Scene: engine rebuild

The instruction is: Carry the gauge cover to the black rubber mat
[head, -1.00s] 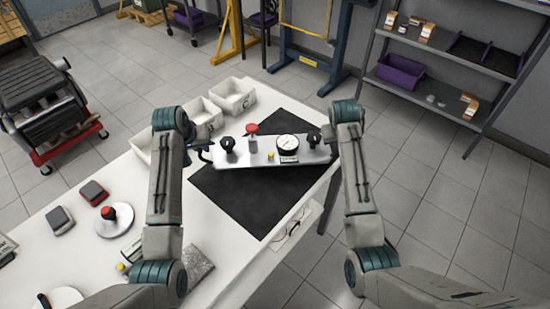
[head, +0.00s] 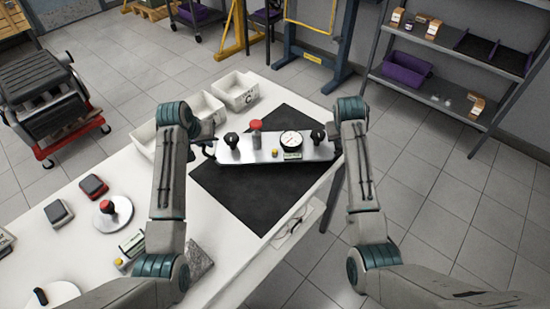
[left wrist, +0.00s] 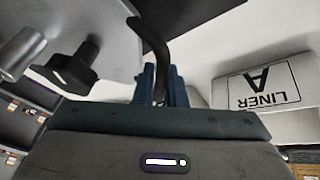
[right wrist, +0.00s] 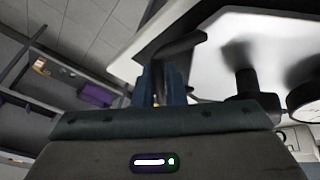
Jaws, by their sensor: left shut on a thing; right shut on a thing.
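The gauge cover (head: 261,154) is a silver plate with a round white dial, black knobs and a red-topped post. It is held level between both arms above the black rubber mat (head: 246,196). My left gripper (head: 211,147) is shut on the black handle at the cover's left end; the handle also shows in the left wrist view (left wrist: 152,42). My right gripper (right wrist: 163,77) is shut on the handle at the other end, and its fingers are mostly hidden by the arm in the head view. I cannot tell the gap between cover and mat.
White bins (head: 236,91) stand along the table's back edge. Two small grey and red boxes (head: 93,186) and a white disc with a red knob (head: 113,212) lie at left. Glasses (head: 293,222) lie near the front edge. A shelf rack (head: 450,55) stands behind at right.

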